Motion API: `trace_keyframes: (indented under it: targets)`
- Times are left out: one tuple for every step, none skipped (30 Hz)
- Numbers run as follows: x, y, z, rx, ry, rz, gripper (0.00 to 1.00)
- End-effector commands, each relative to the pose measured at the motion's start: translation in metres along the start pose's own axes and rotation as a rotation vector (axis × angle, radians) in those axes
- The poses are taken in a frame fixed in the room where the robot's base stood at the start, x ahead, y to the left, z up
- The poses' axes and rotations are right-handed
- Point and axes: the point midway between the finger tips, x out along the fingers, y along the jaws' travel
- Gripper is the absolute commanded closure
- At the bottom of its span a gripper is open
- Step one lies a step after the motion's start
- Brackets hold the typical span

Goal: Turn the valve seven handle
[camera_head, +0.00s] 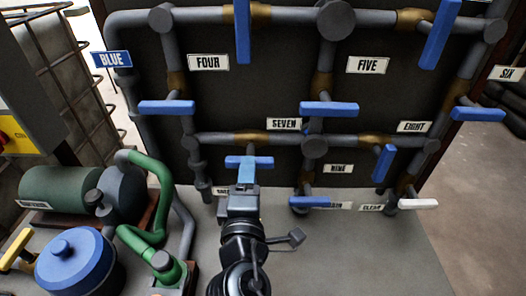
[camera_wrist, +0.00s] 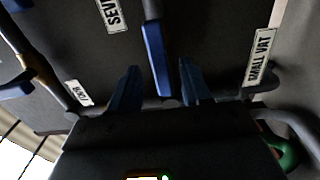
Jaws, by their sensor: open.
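The valve seven handle (camera_head: 262,161) is a blue bar, lying level in the head view below the white SEVEN label (camera_head: 284,124). It hangs in front of the lower grey pipe. My gripper (camera_head: 245,172) is at this handle from below and hides part of it. In the wrist view the blue handle (camera_wrist: 155,58) stands between my two dark blue fingers (camera_wrist: 160,70), with a gap on both sides. The fingers are open and hold nothing. The SEVEN label is partly cut off in the wrist view (camera_wrist: 112,14).
Other blue handles surround it: four (camera_head: 166,107), five (camera_head: 329,109), eight (camera_head: 384,162) and six (camera_head: 478,114). A white handle (camera_head: 418,203) is lower right. A green pipe (camera_head: 158,190) and a blue-lidded vat (camera_head: 75,262) stand left. The SMALL VAT label (camera_wrist: 262,57) is near my fingers.

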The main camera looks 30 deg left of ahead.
Motion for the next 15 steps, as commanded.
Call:
trace_keyframes:
  targets:
    - [0.009, 0.002, 0.000, -0.002, 0.000, 0.001, 0.52]
    - [0.014, 0.003, 0.001, -0.002, 0.000, 0.003, 0.52]
    - [0.020, 0.002, 0.000, -0.001, 0.000, 0.001, 0.52]
    - [0.025, 0.002, 0.000, -0.002, 0.000, 0.002, 0.52]
    - [0.029, 0.002, 0.000, -0.002, 0.001, 0.001, 0.52]
    - [0.035, 0.002, 0.000, 0.000, 0.001, 0.002, 0.52]
    - [0.039, 0.002, 0.000, 0.000, 0.001, 0.001, 0.52]
    - [0.043, 0.001, 0.000, 0.000, 0.001, 0.001, 0.52]
    - [0.048, 0.001, 0.000, 0.000, 0.001, 0.001, 0.52]
    - [0.051, 0.001, 0.000, 0.001, 0.001, 0.001, 0.52]
    - [0.053, 0.001, 0.000, 0.001, 0.001, 0.001, 0.52]
    - [0.056, 0.000, 0.000, 0.001, 0.001, 0.000, 0.52]
    - [0.058, 0.000, 0.000, 0.001, 0.001, 0.000, 0.52]
    - [0.060, 0.001, 0.000, 0.001, 0.000, 0.001, 0.52]
    - [0.061, 0.001, 0.000, 0.002, 0.000, 0.001, 0.52]
